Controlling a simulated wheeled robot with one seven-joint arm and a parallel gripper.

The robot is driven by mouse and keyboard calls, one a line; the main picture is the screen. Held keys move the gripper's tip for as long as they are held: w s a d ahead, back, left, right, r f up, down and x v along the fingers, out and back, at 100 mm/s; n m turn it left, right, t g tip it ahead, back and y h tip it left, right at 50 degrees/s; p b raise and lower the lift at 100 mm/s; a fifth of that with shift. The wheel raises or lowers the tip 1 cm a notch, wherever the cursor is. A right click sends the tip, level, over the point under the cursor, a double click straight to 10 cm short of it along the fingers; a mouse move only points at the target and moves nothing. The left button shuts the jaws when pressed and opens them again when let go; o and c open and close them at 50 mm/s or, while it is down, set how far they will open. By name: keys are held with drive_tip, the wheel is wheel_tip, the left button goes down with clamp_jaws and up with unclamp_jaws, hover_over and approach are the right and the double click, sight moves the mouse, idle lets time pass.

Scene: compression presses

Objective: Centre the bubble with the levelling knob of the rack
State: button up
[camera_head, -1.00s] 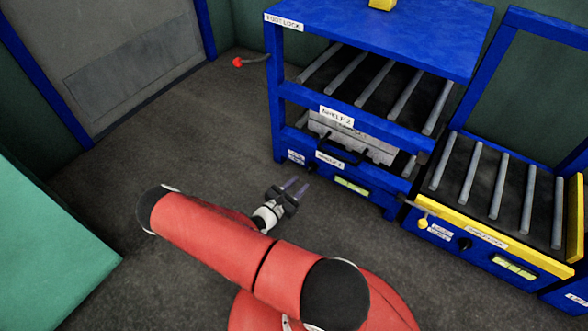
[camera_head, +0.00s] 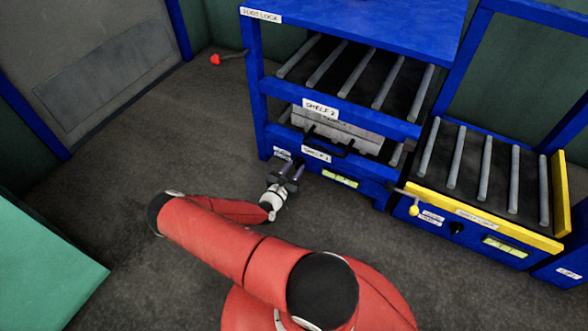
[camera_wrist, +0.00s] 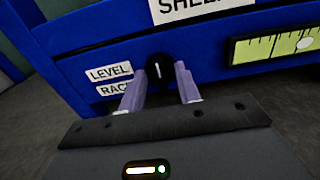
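The blue rack (camera_head: 290,93) stands ahead, its low front bar labelled LEVEL RACK. Its black levelling knob (camera_wrist: 159,68) has a white pointer mark, nearly upright, in the wrist view. The knob is hidden behind my gripper in the head view. The yellow-green level vial (camera_wrist: 262,48) sits right of the knob; its pale bubble (camera_wrist: 305,43) is toward the right end. The vial also shows in the head view (camera_head: 340,179). My gripper (camera_head: 293,168) is open, its fingers (camera_wrist: 160,90) appearing on either side of the knob. I cannot tell whether they touch it.
A yellow-fronted roller unit (camera_head: 480,222) stands right of the rack, with its own black knob (camera_head: 457,229) and level vial (camera_head: 505,247). A grey case (camera_head: 338,133) lies on the lower shelf. A red-tipped lever (camera_head: 216,59) sticks out left. Open floor lies left.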

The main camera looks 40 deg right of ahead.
clamp_jaws()
drive_tip(key=shift+n, duration=0.4)
drive_tip(key=n+p, duration=0.1)
drive_tip(key=n, duration=0.1)
drive_tip(key=shift+n, duration=0.4)
drive_tip(key=n, duration=0.4)
drive_tip(key=shift+w+n, duration=0.1)
drive_tip(key=shift+n, duration=0.2)
drive_tip(key=n, duration=0.7)
drive_tip(key=n+b, duration=0.1)
drive_tip(key=n, duration=0.3)
drive_tip(key=shift+w+a+f+n, duration=0.1)
drive_tip(key=shift+f+n, duration=0.15)
drive_tip(key=shift+n, duration=0.05)
